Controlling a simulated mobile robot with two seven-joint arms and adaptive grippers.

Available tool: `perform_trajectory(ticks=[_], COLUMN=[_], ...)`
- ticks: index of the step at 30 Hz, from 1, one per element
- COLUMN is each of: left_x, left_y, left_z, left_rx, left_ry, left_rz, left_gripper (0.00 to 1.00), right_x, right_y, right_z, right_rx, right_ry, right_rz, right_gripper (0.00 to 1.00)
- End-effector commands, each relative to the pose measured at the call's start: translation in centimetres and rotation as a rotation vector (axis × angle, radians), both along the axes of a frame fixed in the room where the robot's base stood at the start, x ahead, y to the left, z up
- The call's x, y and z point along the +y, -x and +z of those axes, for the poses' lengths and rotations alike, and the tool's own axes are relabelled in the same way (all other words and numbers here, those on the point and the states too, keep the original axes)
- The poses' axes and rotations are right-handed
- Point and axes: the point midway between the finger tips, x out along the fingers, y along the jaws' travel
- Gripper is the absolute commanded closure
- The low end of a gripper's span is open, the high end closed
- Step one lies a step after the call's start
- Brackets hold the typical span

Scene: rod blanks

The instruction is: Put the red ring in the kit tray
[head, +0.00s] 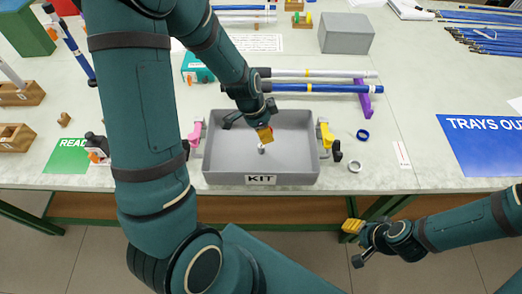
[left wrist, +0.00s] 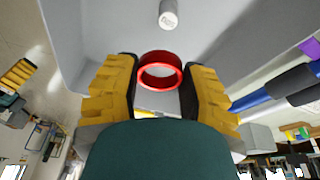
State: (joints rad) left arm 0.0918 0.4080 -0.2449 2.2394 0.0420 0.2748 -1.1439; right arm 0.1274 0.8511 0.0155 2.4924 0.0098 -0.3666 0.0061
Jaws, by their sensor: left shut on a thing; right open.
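The red ring (left wrist: 160,84) is held between the two yellow fingers of my left gripper (left wrist: 160,88) in the left wrist view. In the head view my left gripper (head: 265,134) is over the inside of the grey kit tray (head: 216,165), and the ring is mostly hidden by the fingers there. A small white cylinder (head: 262,147) is in the tray below the gripper; it also shows in the left wrist view (left wrist: 168,14). I cannot tell whether the ring touches the tray floor. My right gripper (head: 352,229) is open and empty in front of the table edge.
Rods (head: 320,88) on a purple rest (head: 363,98) lie behind. A blue mat (head: 480,150) is at right.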

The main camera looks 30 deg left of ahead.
Motion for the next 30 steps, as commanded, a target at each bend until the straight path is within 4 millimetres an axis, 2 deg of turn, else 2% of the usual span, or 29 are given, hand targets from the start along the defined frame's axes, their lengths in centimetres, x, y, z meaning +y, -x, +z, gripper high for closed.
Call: perform_trajectory(ticks=[6, 15, 22, 27, 30], left_x=[1.2, 1.2, 1.2, 1.3, 1.2], left_y=[0.5, 0.6, 0.6, 0.6, 0.6], left_z=[-0.4, -5.4, -7.0, -9.3, -10.1], left_rx=[0.001, 0.003, 0.001, 0.003, 0.001], left_ry=[0.001, 0.002, 0.001, 0.001, 0.001], left_rz=[-0.099, -0.106, -0.105, -0.105, -0.104], left_gripper=[0.79, 0.79, 0.79, 0.79, 0.79], right_x=[0.0, 0.1, 0.1, 0.1, 0.1], right_y=[-0.1, 0.3, 0.4, 0.5, 0.6], right_z=[0.1, -0.9, -1.2, -1.7, -1.8], right_rx=[-0.002, 0.005, 0.009, 0.012, 0.013], right_ry=[0.0, -0.001, -0.002, -0.003, -0.003], right_rz=[-0.001, 0.005, 0.008, 0.01, 0.01], right_gripper=[0.53, 0.53, 0.53, 0.53, 0.53])
